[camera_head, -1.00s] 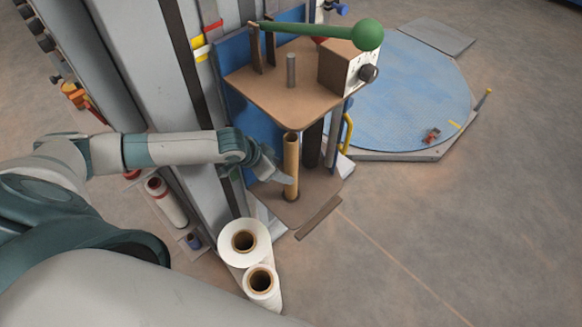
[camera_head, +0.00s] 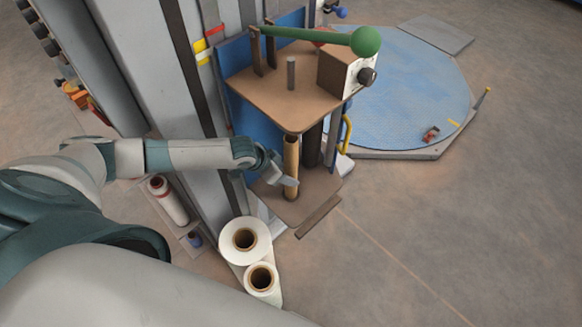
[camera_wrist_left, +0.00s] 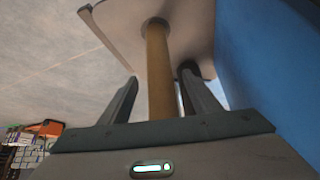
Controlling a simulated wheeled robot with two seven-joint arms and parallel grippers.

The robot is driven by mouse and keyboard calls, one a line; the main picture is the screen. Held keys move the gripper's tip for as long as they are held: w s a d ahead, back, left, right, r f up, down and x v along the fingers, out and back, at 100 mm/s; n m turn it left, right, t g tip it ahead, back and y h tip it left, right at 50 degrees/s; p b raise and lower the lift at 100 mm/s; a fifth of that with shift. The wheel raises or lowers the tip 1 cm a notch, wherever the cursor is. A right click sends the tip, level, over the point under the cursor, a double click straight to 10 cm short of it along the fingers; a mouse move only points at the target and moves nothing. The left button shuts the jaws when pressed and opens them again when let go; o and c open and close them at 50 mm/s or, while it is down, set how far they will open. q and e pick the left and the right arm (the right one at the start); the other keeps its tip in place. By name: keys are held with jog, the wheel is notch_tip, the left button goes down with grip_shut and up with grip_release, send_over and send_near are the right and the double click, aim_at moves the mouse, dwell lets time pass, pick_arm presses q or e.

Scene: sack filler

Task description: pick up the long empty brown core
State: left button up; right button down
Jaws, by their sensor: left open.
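The long empty brown core (camera_head: 291,156) stands upright on the lower brown shelf of the machine, under the upper brown plate. It also shows in the left wrist view (camera_wrist_left: 158,70), running between the two fingers toward the plate. My left gripper (camera_head: 288,181) is at the core's lower half in the head view, coming from the left. In the left wrist view the gripper (camera_wrist_left: 160,98) is open, with one finger on each side of the core and a gap visible on the left side. My right gripper is not in view.
The upper plate (camera_head: 285,98) with a green-knobbed lever (camera_head: 365,41) hangs over the core. A dark post (camera_head: 312,146) stands close behind it to the right. White rolls (camera_head: 245,240) stand in front on the left.

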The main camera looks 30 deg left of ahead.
pick_arm(q)
jog(key=shift+x, duration=1.05)
jog(key=c, duration=1.2)
jog(key=shift+r, duration=0.1)
